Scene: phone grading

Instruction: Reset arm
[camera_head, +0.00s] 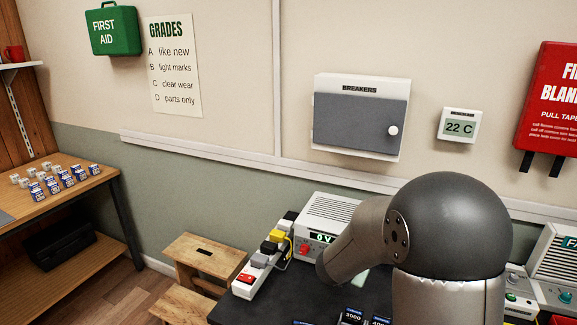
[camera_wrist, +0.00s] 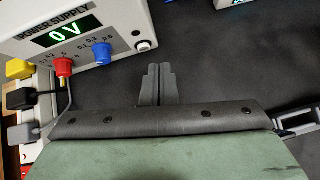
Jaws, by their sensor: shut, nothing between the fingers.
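My gripper (camera_wrist: 158,72) shows in the wrist view as two dark grey fingers side by side, shut together with nothing between them. It points toward the dark bench top (camera_wrist: 230,65), and I cannot tell how high above it the fingers are. The power supply (camera_wrist: 85,35), reading 0 V, is to the left of the fingers and apart from them. In the head view my arm is bent over the right part of the bench, and the gripper is hidden behind it.
The power supply (camera_head: 330,222) stands at the back of the bench beside a power strip (camera_head: 262,258) with several plugs. A wooden stool (camera_head: 203,256) stands left of the bench. Small boxes (camera_head: 52,186) sit on a wooden table at the far left. A breaker box (camera_head: 360,118) hangs on the wall.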

